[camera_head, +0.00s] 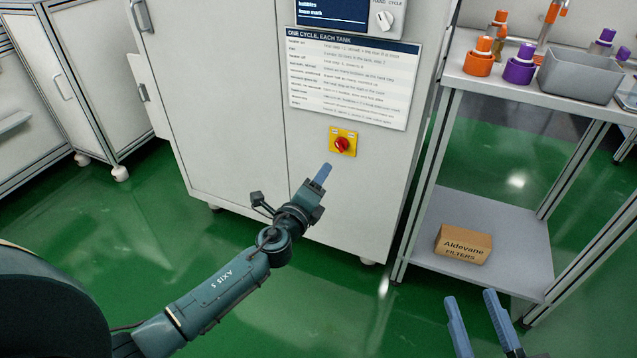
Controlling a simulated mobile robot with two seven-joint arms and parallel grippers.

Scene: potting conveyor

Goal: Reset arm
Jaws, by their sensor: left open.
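My left arm reaches in from the lower left. Its gripper (320,178) is open, just below and left of the red rotary knob (342,144) on its yellow plate on the cabinet front. The left gripper appears edge-on, so mostly one blue finger shows, and nothing is seen in it. Whether the fingertip touches the cabinet cannot be told. My right gripper (470,297) is at the bottom right, over the green floor, in front of the steel table's lower shelf. Its two blue fingers are apart with nothing between them.
A tall white cabinet (230,110) carries an instruction sheet (352,85). To its right, a steel table holds orange and purple capped items and a grey bin (580,78). A cardboard box (463,245) lies on the lower shelf (500,275). Green floor is open between.

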